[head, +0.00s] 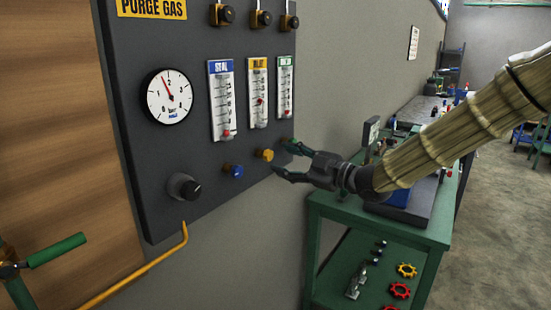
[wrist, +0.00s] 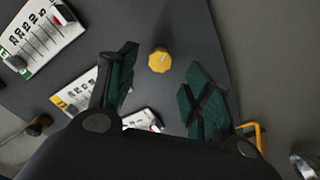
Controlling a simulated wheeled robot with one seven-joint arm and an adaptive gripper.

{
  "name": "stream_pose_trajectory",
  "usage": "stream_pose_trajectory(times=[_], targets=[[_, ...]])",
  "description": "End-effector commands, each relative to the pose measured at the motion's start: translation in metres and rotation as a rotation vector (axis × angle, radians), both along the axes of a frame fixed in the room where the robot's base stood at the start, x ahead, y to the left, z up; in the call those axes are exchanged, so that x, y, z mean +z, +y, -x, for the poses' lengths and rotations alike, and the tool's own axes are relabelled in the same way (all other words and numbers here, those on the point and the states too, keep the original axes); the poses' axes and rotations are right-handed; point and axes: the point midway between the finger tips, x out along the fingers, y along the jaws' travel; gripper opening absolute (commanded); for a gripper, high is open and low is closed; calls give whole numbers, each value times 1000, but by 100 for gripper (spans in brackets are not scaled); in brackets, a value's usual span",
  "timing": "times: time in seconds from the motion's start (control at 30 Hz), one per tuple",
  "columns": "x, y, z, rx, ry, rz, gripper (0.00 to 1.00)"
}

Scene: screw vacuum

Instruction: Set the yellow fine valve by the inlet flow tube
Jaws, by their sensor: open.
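The yellow fine valve (head: 265,155) is a small knob on the dark panel, below the inlet flow tube (head: 258,92) with its yellow label. A red float shows inside that tube. My gripper (head: 281,160) is open, just to the right of the yellow valve in the head view. In the wrist view the yellow valve (wrist: 159,60) appears in the gap between my two green-padded fingertips (wrist: 162,70), with clear space on both sides. The fingers look apart from it; the remaining depth is hard to tell. Part of the inlet tube (wrist: 85,92) is hidden behind the left finger.
The blue-labelled seal tube (head: 222,100) stands left of the inlet tube, with a blue valve (head: 233,171) below. A green-labelled tube (head: 286,87) is at right. A gauge (head: 168,97), black knob (head: 184,187) and yellow pipe (head: 150,268) are left. A green bench (head: 400,228) stands right.

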Motion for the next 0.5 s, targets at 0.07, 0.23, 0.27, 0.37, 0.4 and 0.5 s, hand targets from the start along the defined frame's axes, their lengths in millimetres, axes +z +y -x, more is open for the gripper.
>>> stream_pose_trajectory(times=[0.07, 0.23, 0.27, 0.37, 0.4, 0.5], targets=[[1, -13, 9, -1, 0, -2, 51], [0, -33, 24, -1, 0, -2, 51], [0, -36, 26, -1, -1, -1, 51], [0, -43, 31, 0, 0, 0, 51], [0, -45, 32, 0, 0, 0, 51], [0, -47, 34, -1, 0, -1, 51]])
